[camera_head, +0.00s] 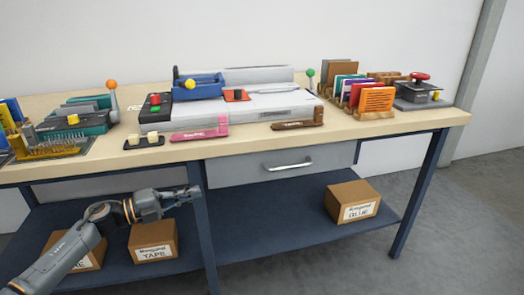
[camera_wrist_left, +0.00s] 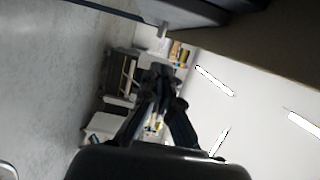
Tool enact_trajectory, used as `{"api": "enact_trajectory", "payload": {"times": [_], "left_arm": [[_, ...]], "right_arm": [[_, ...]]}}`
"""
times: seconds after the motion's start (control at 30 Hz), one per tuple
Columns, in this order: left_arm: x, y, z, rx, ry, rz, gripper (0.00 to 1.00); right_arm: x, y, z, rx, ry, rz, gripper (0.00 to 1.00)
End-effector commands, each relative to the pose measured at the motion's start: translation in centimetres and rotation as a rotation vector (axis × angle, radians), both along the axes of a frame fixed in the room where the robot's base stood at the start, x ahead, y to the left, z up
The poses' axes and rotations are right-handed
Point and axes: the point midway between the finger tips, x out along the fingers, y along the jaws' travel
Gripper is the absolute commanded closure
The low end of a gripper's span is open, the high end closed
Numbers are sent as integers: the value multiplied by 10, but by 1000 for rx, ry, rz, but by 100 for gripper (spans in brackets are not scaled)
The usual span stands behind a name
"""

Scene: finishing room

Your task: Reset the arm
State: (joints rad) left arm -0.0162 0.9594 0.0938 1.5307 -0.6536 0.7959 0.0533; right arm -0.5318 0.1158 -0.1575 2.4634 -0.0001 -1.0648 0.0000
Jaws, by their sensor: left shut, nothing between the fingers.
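My left arm comes in from the lower left in the head view. My left gripper (camera_head: 191,191) is shut and empty, in front of the workbench (camera_head: 420,124) and below its top, near a blue table leg. It points to the right and touches nothing that I can see. In the left wrist view the dark fingers of my left gripper (camera_wrist_left: 160,80) are close together with nothing between them. My right gripper is not in view.
A blue lower shelf (camera_head: 270,228) holds boxes, including a TAPE box (camera_head: 154,241) behind my left arm and a GLUE box (camera_head: 352,202) at right. A closed drawer (camera_head: 250,167) hangs under the top. Binding tools crowd the bench. Floor at right is clear.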

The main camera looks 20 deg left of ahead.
Motion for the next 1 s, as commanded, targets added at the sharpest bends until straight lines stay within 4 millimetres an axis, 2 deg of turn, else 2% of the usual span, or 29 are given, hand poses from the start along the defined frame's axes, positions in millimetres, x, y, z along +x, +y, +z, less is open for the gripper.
{"api": "enact_trajectory", "payload": {"times": [0.17,0.33,0.47,0.57,0.7,0.8,1.0], "left_arm": [[1,-8,-5,-38,3,20,100],[2,-48,-27,-264,47,166,100],[-9,-80,-54,-517,165,358,100],[-28,-103,-81,-697,309,512,100],[-64,-133,-115,-886,538,691,100],[-87,-151,-131,-963,672,772,100],[-128,-183,-149,-1057,892,872,100]], "right_arm": [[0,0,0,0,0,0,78],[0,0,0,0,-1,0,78],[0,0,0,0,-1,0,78],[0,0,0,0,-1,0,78],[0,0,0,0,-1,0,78],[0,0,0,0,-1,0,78],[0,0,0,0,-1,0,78]]}}
